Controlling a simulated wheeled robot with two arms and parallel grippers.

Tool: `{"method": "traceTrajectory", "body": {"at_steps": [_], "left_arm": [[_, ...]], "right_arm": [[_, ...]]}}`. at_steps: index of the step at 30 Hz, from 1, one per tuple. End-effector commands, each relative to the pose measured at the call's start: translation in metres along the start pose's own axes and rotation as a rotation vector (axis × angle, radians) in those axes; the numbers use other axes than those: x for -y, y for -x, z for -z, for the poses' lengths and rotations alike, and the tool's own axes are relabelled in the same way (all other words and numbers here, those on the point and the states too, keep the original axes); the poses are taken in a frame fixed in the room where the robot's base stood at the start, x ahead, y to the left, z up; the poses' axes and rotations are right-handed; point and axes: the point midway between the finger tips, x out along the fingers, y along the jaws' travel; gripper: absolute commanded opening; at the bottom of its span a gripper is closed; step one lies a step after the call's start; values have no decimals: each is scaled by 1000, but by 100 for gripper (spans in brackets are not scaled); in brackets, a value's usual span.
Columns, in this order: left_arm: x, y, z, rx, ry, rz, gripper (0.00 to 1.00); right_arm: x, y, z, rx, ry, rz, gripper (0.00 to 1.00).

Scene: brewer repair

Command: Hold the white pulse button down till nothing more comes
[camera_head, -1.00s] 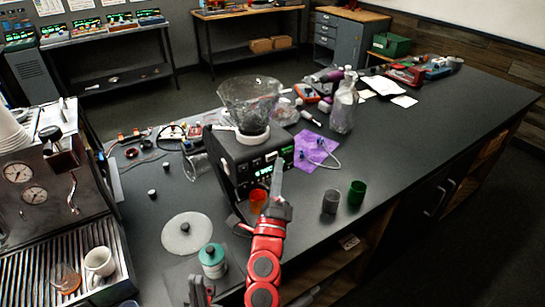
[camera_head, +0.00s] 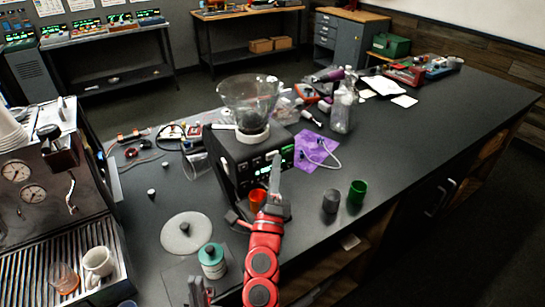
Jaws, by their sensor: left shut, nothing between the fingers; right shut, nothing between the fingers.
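The black grinder (camera_head: 228,158) stands on the dark bench with a clear hopper (camera_head: 245,95) on top. Its front panel (camera_head: 262,172) has a green-lit display and small buttons. My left gripper (camera_head: 198,289) is shut and empty at the bottom edge, mostly out of frame.
A round pale disc (camera_head: 190,240) and a teal-lidded jar (camera_head: 212,258) are left of the red arm. A grey cup (camera_head: 331,200) and a green cup (camera_head: 357,192) stand to its right.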

Motion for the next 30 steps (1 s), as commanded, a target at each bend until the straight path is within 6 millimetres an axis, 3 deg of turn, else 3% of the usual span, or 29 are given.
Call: {"method": "traceTrajectory", "body": {"at_steps": [30], "left_arm": [[0, 4, -1, 0, 0, 0, 0]], "right_arm": [[-3, -5, -4, 0, 0, 0, 0]]}}
